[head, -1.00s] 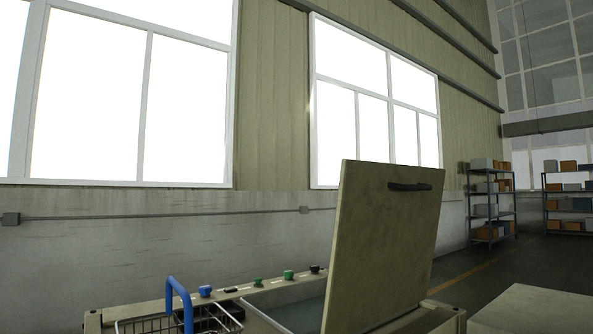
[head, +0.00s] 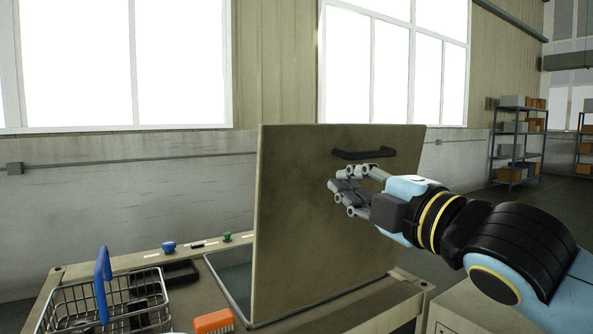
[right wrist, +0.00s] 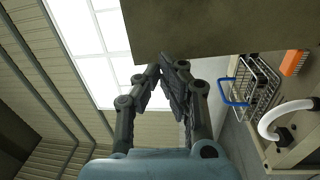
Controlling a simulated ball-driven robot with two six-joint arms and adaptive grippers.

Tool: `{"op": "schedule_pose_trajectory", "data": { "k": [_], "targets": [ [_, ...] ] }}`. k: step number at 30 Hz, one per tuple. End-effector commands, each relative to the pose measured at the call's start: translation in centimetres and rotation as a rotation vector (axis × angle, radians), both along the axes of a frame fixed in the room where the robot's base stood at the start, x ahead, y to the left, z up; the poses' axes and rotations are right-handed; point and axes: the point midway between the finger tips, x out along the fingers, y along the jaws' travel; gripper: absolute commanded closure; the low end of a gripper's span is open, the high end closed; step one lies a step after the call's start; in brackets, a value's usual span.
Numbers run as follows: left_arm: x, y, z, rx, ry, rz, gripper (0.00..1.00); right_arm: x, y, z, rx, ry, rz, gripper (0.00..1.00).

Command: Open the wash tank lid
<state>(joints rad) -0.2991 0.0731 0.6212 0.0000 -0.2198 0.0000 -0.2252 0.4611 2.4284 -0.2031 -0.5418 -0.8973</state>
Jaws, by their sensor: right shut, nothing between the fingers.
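The wash tank lid (head: 310,230) is a beige panel standing raised, nearly upright, in the head view. Its dark bar handle (head: 377,154) is near the upper edge. The tank opening (head: 232,278) shows to the left of the lid. My right gripper (head: 343,193) is shut and empty, in front of the lid face just below the handle; I cannot tell whether it touches the lid. In the right wrist view the gripper fingers (right wrist: 165,78) close together beside the lid's edge (right wrist: 225,28). My left gripper is not in view.
A wire basket (head: 72,303) with a blue handle stands at the left, beside a black tray (head: 180,273). An orange brush (head: 213,321) lies at the front. Knobs line the back rim. A white hose (right wrist: 285,115) shows in the right wrist view. Shelves (head: 518,140) stand far off.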

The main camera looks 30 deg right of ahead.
Motion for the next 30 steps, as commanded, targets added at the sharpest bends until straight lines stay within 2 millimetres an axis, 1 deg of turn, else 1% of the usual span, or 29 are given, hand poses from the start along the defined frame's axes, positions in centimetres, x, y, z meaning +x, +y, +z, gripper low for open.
{"op": "schedule_pose_trajectory", "data": {
  "k": [1, 3, 5, 8, 11, 15, 21, 24, 27, 30],
  "targets": [
    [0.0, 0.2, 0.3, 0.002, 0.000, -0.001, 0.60, -0.7, 0.6, 2.0, -0.023, -0.032, 0.011, 1.00],
    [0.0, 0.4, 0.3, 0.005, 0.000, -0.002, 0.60, -1.3, 1.0, 3.4, -0.045, -0.061, 0.017, 1.00],
    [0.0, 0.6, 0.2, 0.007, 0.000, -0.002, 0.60, -1.3, 1.2, 4.0, -0.053, -0.072, 0.019, 1.00],
    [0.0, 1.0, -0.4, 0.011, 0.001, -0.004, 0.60, -0.6, 1.3, 4.1, -0.052, -0.077, 0.017, 1.00],
    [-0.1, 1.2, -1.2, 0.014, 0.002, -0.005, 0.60, 0.8, 1.4, 4.2, -0.051, -0.078, 0.019, 1.00],
    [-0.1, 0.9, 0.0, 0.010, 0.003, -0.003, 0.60, 3.8, 1.7, 5.3, -0.046, -0.075, 0.020, 1.00],
    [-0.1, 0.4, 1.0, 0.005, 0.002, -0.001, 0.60, 8.0, 2.0, 6.0, -0.049, -0.073, 0.020, 1.00],
    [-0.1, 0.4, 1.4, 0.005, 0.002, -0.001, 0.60, 9.7, 2.1, 6.2, -0.050, -0.072, 0.021, 1.00],
    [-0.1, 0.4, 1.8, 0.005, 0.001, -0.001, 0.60, 10.9, 2.2, 6.4, -0.050, -0.071, 0.022, 1.00],
    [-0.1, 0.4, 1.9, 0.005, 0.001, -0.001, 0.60, 11.7, 2.3, 6.5, -0.052, -0.072, 0.022, 1.00]
  ]
}}
